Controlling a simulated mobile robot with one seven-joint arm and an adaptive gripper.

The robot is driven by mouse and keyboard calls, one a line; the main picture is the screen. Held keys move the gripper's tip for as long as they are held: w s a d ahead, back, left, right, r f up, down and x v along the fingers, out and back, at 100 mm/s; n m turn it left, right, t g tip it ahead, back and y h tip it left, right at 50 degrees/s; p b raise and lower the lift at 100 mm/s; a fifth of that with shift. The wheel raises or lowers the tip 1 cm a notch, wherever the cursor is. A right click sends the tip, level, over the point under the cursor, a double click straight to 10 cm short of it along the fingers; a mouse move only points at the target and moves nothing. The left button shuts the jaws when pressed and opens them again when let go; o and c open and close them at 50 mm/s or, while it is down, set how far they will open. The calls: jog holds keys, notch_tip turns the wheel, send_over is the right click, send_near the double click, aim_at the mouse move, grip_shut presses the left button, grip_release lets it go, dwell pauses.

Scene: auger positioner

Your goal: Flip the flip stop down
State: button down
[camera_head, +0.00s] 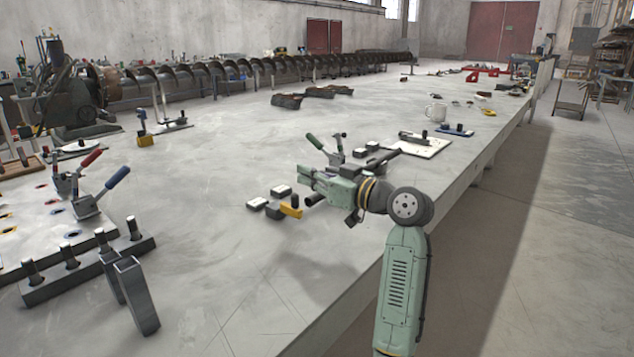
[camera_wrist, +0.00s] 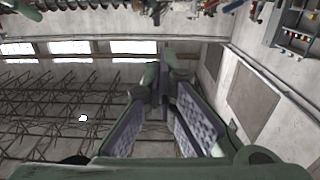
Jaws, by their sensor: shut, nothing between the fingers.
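My gripper (camera_head: 308,176) is above the near-right part of the table, pointing left, with nothing in its fingers. The wrist view shows its fingers (camera_wrist: 166,85) coming together at their far ends. A small yellow piece (camera_head: 291,208) stands among dark blocks with pale tops, just below and left of my gripper. I cannot tell for sure which part is the flip stop. The wrist view shows no part of it that I can make out.
The large pale table (camera_head: 215,200) has toggle clamps with red and blue handles (camera_head: 116,178) at left. The table's middle is mostly clear.

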jog(key=s+d+f+b, duration=0.1)
jog(key=s+d+f, duration=0.2)
jog(key=s+d, duration=0.3)
jog(key=shift+s+f, duration=0.15)
jog(key=shift+f, duration=0.15)
